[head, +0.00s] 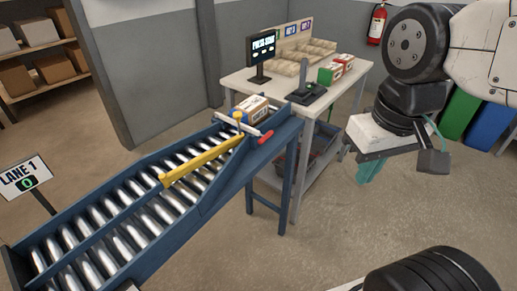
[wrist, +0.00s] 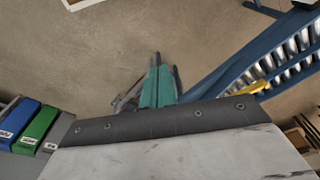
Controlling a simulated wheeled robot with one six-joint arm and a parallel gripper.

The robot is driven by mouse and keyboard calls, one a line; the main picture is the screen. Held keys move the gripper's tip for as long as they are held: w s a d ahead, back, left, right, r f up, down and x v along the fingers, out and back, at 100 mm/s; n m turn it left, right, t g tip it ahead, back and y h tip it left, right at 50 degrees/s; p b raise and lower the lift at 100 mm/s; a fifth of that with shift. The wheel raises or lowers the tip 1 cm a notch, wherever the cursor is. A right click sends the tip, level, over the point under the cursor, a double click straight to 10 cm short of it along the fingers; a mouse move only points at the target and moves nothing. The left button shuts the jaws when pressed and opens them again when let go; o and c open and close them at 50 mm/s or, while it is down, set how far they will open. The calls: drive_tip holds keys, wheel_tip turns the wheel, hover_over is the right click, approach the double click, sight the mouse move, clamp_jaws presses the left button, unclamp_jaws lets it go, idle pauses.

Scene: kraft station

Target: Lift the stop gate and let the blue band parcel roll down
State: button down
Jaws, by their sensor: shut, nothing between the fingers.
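A brown parcel (head: 252,106) with a white label sits at the upper end of the sloping roller conveyor (head: 130,232); its band colour is too small to tell. A pale crossbar with a red end (head: 264,137), apparently the stop gate, stands just in front of it. My gripper (head: 366,171) has teal fingers and is shut and empty, in the air right of the conveyor and table, well apart from the gate. The fingers also show in the wrist view (wrist: 157,88).
A table (head: 240,80) behind the conveyor holds a screen (head: 262,55), a dark device, bins, and green- and red-marked parcels. Green (head: 459,113) and blue (head: 488,122) bins stand at right. A lane sign (head: 25,177) stands at left. The floor right of the conveyor is clear.

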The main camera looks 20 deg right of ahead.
drive_tip(key=w+a+f+m+g+y, duration=0.1)
drive_tip(key=w+a+f+m+y, duration=0.2)
drive_tip(key=w+a+m+y, duration=0.3)
drive_tip(key=w+a+f+m+g+y, duration=0.2)
drive_tip(key=w+a+f+m+y, duration=0.2)
drive_tip(key=w+y, duration=0.4)
drive_tip(key=w+d+f+m+t+h, duration=0.3)
drive_tip(key=w+d+f+m+t, duration=1.1)
drive_tip(key=w+f+m+t, duration=0.1)
wheel_tip(320, 180, down, 2)
drive_tip(key=m+t, duration=0.1)
drive_tip(key=m, duration=0.2)
drive_tip(key=shift+w+f+t, duration=0.15)
drive_tip(key=shift+w+t, duration=0.15)
drive_tip(key=shift+w, duration=0.1)
drive_tip(key=shift+w, duration=0.1)
drive_tip(key=x, duration=1)
